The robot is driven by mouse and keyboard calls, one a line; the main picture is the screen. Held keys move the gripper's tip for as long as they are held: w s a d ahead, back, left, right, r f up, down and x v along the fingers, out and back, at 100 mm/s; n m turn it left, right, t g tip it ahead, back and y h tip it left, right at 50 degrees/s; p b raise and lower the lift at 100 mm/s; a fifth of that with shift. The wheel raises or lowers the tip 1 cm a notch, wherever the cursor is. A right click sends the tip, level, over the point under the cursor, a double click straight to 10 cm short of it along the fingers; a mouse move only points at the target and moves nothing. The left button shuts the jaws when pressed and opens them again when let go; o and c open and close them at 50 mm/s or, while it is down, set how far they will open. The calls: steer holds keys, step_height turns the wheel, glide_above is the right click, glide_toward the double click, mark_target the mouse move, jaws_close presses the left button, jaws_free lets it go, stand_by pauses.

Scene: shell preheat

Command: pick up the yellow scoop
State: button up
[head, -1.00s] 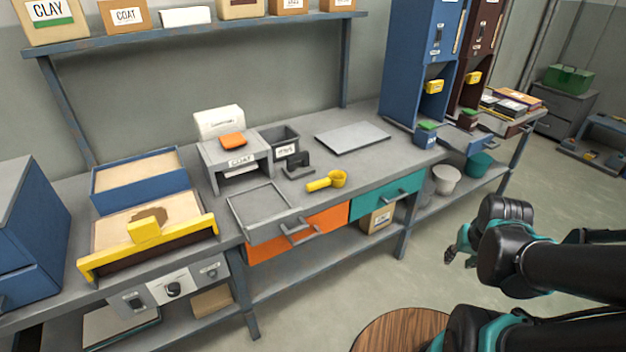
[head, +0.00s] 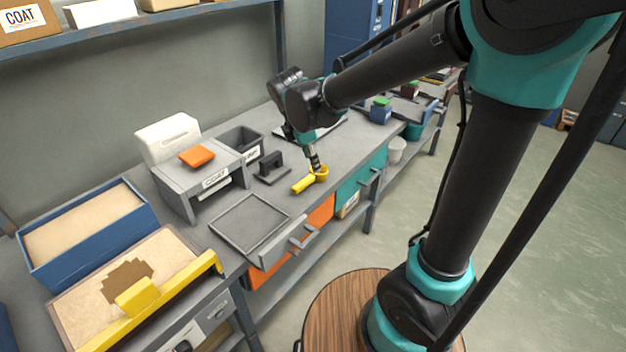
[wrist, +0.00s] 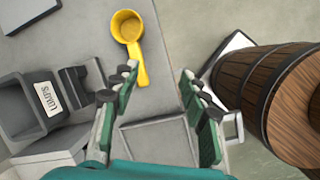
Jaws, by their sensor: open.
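The yellow scoop (head: 312,179) lies on the grey workbench (head: 222,180), behind the front edge above the orange and teal drawers. In the wrist view the scoop (wrist: 130,32) shows whole, its round cup toward the top and its handle pointing down between the finger lines. My gripper (wrist: 160,80) is open and empty, its two green-backed fingers spread apart. In the head view my gripper (head: 315,162) hangs just over the scoop's cup and partly covers it. I cannot tell from that view whether it touches.
A dark stand (head: 270,168) and a grey bin (head: 240,142) labelled LUMPS sit left of the scoop. A grey tray (head: 250,224) lies in front, near the orange drawer (head: 318,214). A wooden barrel (wrist: 265,90) stands right in the wrist view.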

steer(key=a+r+n, duration=0.2)
steer(key=a+n, duration=0.3)
steer(key=a, duration=0.2)
glide_toward(303, 181)
steer(key=shift+h, duration=0.3)
steer(key=f, duration=0.4)
steer(key=shift+w+f, duration=0.35)
steer(key=shift+w, duration=0.05)
steer(key=x, duration=0.5)
steer(key=shift+w+d+r, duration=0.2)
steer(key=shift+d, duration=0.2)
steer(key=shift+w+d+f, duration=0.1)
steer(key=shift+f, duration=0.3)
steer(key=shift+f, duration=0.2)
jaws_close()
